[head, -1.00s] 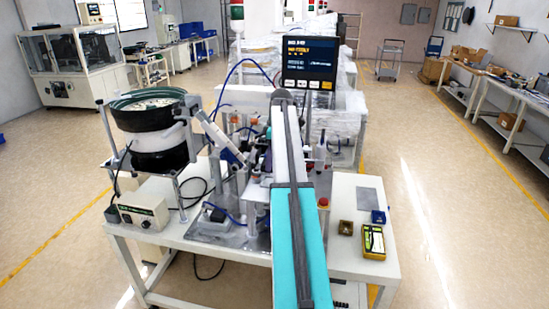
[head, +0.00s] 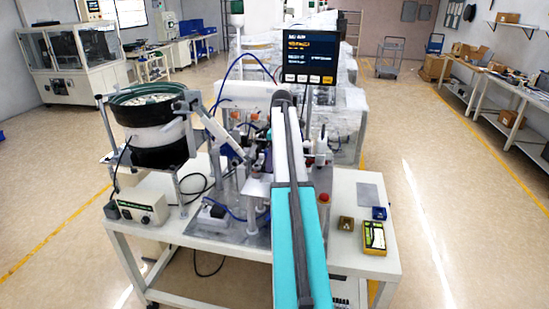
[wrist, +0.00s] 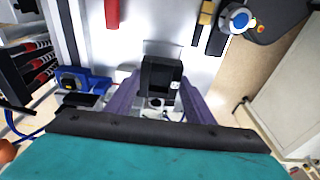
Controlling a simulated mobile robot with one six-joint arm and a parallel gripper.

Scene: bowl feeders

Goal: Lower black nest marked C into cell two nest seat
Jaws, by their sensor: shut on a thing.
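In the wrist view a black block-like nest (wrist: 160,74) with a small pale mark on its right side sits between the fingers of my gripper (wrist: 160,92). The fingers are purple-grey and shut on it. Whether the mark is a C is too small to tell. A grey metal part with round features (wrist: 158,103) shows just below the nest in the picture; I cannot tell whether it is the cell two nest seat or whether the nest touches it. In the head view my own arm hides the gripper and the nest.
A bowl feeder (head: 150,138) and its control box (head: 137,207) stand on the bench's left. A display (head: 309,58) rises behind my arm. A yellow device (head: 373,238) and small boxes lie at right. In the wrist view, a blue part (wrist: 82,80) is left of the nest.

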